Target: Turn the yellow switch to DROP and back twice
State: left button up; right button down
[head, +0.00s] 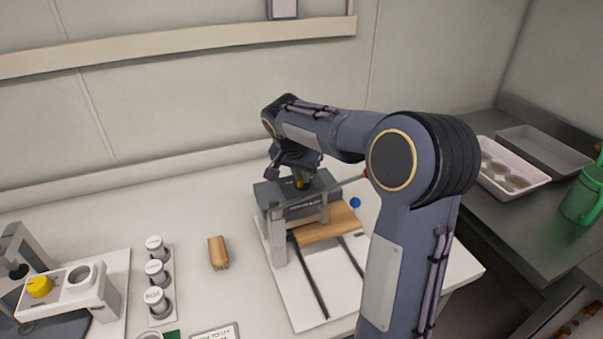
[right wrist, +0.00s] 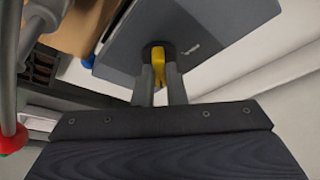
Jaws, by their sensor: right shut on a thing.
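The yellow switch (right wrist: 158,68) stands on the face of a grey box in the right wrist view. In the head view it shows as a small yellow spot (head: 299,182) on top of the grey box (head: 268,192). My right gripper (right wrist: 160,75) has its two fingers on either side of the switch and is shut on it. In the head view my right gripper (head: 298,172) points down at the box from above. The DROP marking cannot be read in these views. My left gripper is not in view.
The box sits on a grey frame over a white base with a wooden block (head: 328,222) and dark rails. A blue knob (head: 355,203) is at its right. A loose wooden block (head: 218,253), several white-capped jars (head: 156,270) and a yellow-capped holder (head: 40,286) stand to the left.

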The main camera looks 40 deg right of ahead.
jog(key=shift+n, duration=0.3)
jog(key=n+t, duration=0.1)
jog(key=n, duration=0.1)
jog(key=shift+s+d+n+y+b, duration=0.1)
jog(key=shift+n+y+b, duration=0.2)
jog(key=shift+b, duration=0.05)
jog(key=n, duration=0.2)
jog(key=n+t+y, duration=0.1)
jog(key=n, duration=0.1)
jog(key=shift+d+y, duration=0.1)
jog(key=shift+y, duration=0.2)
jog(key=n, duration=0.2)
jog(key=n+y, duration=0.1)
jog(key=n, duration=0.2)
jog(key=shift+s+d+t+y+p, duration=0.1)
jog(key=shift+d+t+y+p, duration=0.05)
jog(key=shift+t+y+p, duration=0.15)
jog(key=n+y, duration=0.2)
jog(key=n, duration=0.3)
jog(key=shift+d+n, duration=0.1)
jog(key=shift+n, duration=0.2)
jog(key=shift+g, duration=0.4)
jog(key=c, duration=1.5)
grip_release()
